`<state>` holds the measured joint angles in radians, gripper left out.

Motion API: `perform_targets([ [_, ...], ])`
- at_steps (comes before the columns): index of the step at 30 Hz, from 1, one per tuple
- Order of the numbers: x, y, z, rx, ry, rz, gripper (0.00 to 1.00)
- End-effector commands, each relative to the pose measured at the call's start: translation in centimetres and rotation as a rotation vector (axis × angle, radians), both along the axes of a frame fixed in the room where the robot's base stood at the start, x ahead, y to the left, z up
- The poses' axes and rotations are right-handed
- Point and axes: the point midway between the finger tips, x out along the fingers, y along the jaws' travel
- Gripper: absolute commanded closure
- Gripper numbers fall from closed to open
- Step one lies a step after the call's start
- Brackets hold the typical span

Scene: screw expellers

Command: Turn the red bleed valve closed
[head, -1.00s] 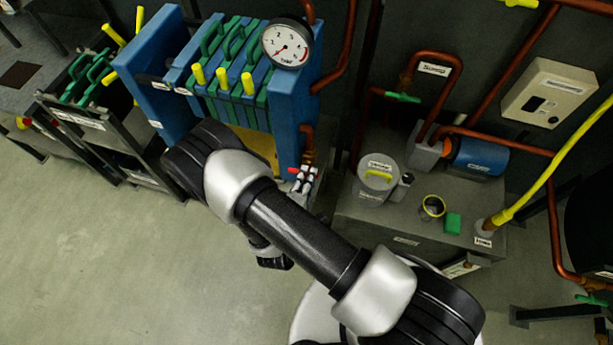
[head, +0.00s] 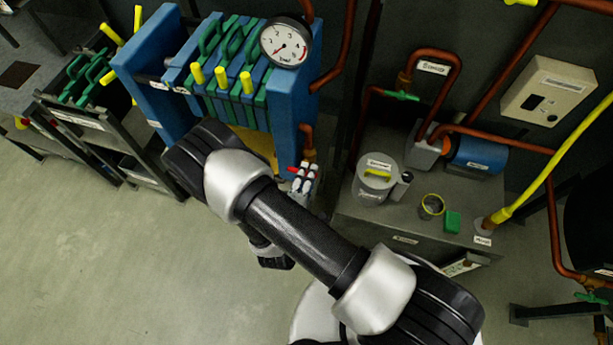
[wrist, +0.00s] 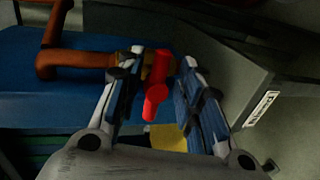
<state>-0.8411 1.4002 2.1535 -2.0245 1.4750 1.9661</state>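The red bleed valve (wrist: 155,90) shows in the wrist view as a red handle with a short bar, on a brass fitting at the end of a copper pipe. It sits between the two fingers of my gripper (wrist: 163,57), which are apart on either side of it. The left finger is very close to the handle; I cannot tell whether it touches. There is a gap to the right finger. In the head view my gripper (head: 305,171) is at the right end of the blue press, and a small red part of the valve (head: 293,169) shows beside it.
The blue filter press (head: 292,110) with a round gauge (head: 286,42) stands at the left. A grey bench (head: 405,215) with a lidded canister (head: 375,178) is close on the right. A copper pipe (head: 307,140) comes down just above my gripper. Floor is clear in front.

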Motion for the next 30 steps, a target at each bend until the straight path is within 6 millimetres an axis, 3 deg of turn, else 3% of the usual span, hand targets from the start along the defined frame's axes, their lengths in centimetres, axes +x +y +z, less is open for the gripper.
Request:
perform_targets([
  [11, -1.0, 0.6, 0.4, 0.001, -0.002, 0.005, 0.66],
  [24, -8.3, 3.2, 2.5, 0.0, -0.002, 0.008, 0.66],
  [30, -10.3, 3.9, 3.0, 0.001, -0.002, 0.003, 0.66],
])
